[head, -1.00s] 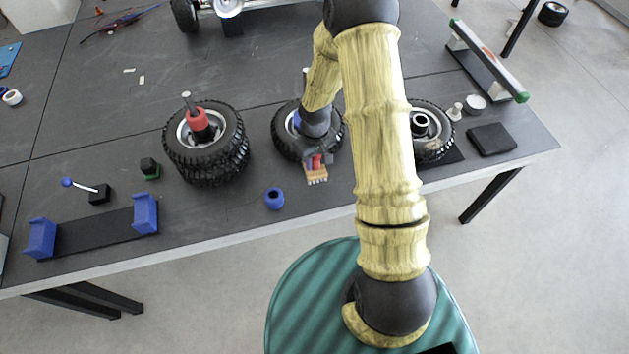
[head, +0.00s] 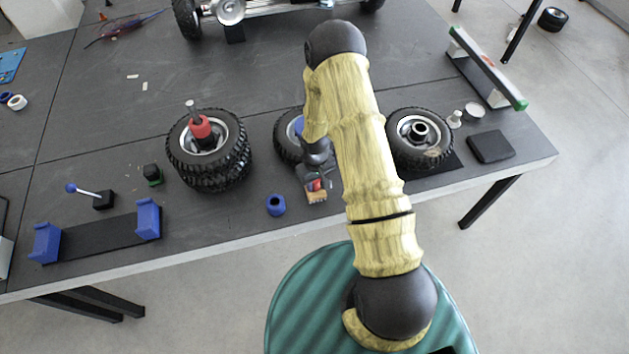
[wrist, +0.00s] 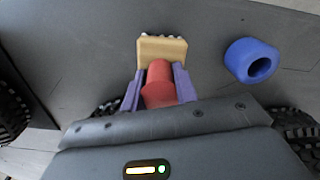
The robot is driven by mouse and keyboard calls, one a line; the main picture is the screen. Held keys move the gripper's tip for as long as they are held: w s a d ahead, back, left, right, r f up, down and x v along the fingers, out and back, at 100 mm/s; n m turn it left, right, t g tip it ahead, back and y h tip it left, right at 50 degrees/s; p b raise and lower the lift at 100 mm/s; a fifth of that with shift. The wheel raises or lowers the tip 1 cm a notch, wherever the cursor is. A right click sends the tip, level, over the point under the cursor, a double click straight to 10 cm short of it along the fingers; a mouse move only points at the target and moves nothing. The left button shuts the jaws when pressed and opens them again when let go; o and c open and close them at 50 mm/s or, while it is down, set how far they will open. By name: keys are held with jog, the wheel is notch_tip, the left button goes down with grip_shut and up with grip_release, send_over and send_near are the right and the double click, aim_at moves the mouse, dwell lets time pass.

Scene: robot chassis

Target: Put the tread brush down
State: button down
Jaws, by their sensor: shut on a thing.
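My gripper (head: 314,184) is shut on the tread brush, which has a red handle and a tan wooden head (head: 316,196). In the wrist view the purple fingers of my gripper (wrist: 158,88) hold the brush by its red handle (wrist: 160,84). The brush's wooden head (wrist: 162,50) points away from my gripper, with pale bristles at its far edge. The brush is near the table's front edge, in front of the middle wheel (head: 287,135). I cannot tell whether the brush touches the table top (head: 240,225).
A blue ring-shaped part (head: 276,205) stands just left of the brush. It also shows in the wrist view (wrist: 240,64). Stacked tyres (head: 180,150) are at the left, another wheel (head: 435,157) and a black block (head: 491,145) at the right. A blue-ended stand (head: 105,235) is at the front left.

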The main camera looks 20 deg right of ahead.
jog(key=shift+f, duration=0.2)
jog(key=shift+f, duration=0.15)
jog(key=c, duration=1.1)
grip_release()
notch_tip(320, 180, up, 12)
jog(key=b, duration=0.3)
jog(key=shift+r, duration=0.2)
